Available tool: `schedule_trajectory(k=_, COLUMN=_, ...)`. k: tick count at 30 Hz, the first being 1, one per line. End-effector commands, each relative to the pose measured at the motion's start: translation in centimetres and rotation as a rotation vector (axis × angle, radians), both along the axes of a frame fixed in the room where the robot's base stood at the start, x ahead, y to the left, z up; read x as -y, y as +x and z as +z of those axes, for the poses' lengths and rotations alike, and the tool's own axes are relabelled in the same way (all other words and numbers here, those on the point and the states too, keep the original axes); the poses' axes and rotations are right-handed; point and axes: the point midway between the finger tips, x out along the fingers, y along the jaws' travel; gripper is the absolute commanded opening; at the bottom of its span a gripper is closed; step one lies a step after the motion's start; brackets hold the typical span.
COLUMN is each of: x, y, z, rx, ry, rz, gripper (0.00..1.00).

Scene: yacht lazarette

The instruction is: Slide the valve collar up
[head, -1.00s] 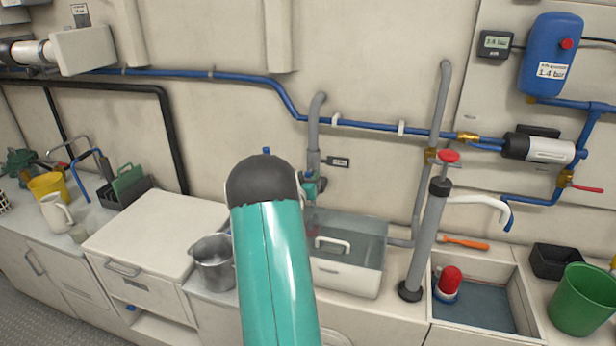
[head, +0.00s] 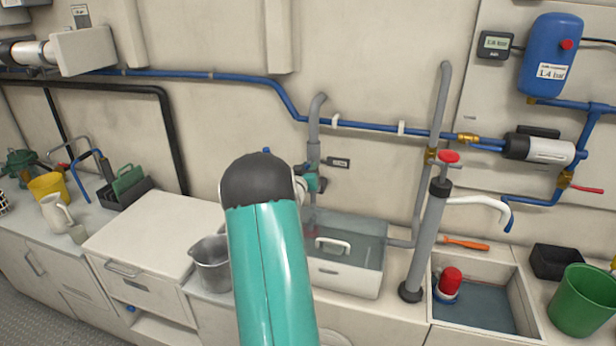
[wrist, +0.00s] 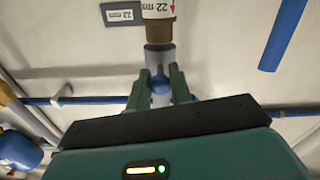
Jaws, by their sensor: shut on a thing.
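My gripper (wrist: 160,76) has its two green fingers on either side of a grey collar (wrist: 160,60) on a pipe and is shut on it. A round blue part (wrist: 160,88) shows between the fingers. Beyond the collar in the wrist view are a brown ring (wrist: 158,33) and a white band marked 22 mm, its text upside down. In the head view, a grey upright pipe (head: 313,130) comes down the wall, and my teal gripper (head: 315,181) is at its lower part. My arm hides part of that area, and the collar cannot be made out there.
A small dark label (head: 339,162) is beside the pipe. Below stands a clear-sided tank (head: 345,280) with a white handle. A metal pot (head: 210,265) is left of my arm. A grey hand pump (head: 428,240) stands to the right. A blue pipe (head: 370,126) crosses the wall.

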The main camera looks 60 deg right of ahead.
Motion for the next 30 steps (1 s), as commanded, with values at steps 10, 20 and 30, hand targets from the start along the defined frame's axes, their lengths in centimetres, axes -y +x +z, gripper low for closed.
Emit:
schedule_trajectory(k=10, x=0.0, y=0.0, z=3.2, rx=0.001, ry=-0.003, rz=0.001, gripper=0.0)
schedule_trajectory(k=20, x=0.0, y=0.0, z=3.1, rx=0.001, ry=-0.002, rz=0.0, gripper=0.43)
schedule_trajectory(k=30, x=-0.9, y=-0.1, z=3.1, rx=0.001, ry=-0.001, rz=0.001, gripper=0.43)
